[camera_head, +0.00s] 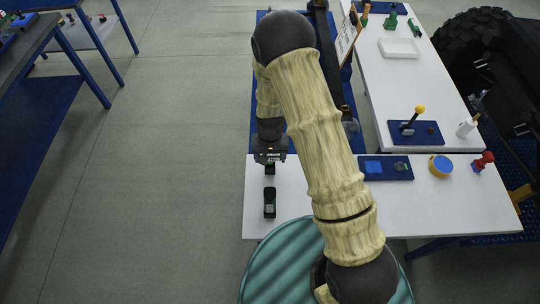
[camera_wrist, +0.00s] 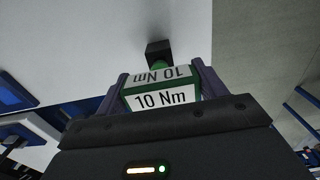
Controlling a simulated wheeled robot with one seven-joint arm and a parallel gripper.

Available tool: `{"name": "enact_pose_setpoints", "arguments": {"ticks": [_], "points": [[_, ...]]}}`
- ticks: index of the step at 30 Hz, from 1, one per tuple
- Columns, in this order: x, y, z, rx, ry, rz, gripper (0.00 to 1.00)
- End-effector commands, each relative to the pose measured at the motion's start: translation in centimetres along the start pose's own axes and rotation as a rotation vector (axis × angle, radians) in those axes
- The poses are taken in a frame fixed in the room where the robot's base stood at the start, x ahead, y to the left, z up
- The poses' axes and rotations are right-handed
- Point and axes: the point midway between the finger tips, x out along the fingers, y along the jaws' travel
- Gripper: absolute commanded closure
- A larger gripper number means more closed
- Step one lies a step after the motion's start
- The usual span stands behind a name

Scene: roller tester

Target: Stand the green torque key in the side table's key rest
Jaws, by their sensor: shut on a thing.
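My gripper (camera_head: 270,162) is shut on the green torque key (camera_wrist: 160,92), which carries white "10 Nm" labels. In the head view only a small dark part of the key (camera_head: 270,169) shows under the gripper, above the side table. In the wrist view a black block (camera_wrist: 159,48) shows just beyond the key's green end. I cannot tell whether it is the rest or touches the key.
The white side table (camera_head: 305,185) is bare around the holder. To the right are a blue tray (camera_head: 374,173), a yellow-rimmed blue round thing (camera_head: 440,166) and a red piece (camera_head: 484,161). A second white table (camera_head: 385,80) with a blue board (camera_head: 415,133) adjoins behind.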

Motion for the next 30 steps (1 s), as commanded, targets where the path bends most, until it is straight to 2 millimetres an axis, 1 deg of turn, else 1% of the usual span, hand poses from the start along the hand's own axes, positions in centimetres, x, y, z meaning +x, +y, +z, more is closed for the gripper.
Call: {"name": "enact_pose_setpoints", "arguments": {"ticks": [5, 6, 8, 9, 10, 18, 22, 26, 30], "points": [[0.5, 0.0, 0.0, 0.0, 0.001, 0.0, 0.84], [0.5, 0.0, 0.0, 0.0, 0.001, 0.0, 0.27], [0.4, 0.0, 0.0, 0.0, 0.001, 0.0, 0.16], [0.4, 0.0, 0.0, 0.0, 0.001, 0.0, 0.08], [0.4, 0.0, 0.0, 0.0, 0.001, 0.0, 0.04], [0.4, 0.0, 0.0, 0.0, 0.0, 0.0, 0.04], [0.0, 0.0, 0.0, 0.0, 0.001, 0.0, 0.04], [-1.1, 0.0, -0.1, -0.001, 0.003, -0.001, 0.04], [-3.0, -0.1, -0.1, -0.001, 0.004, -0.001, 0.04]]}}
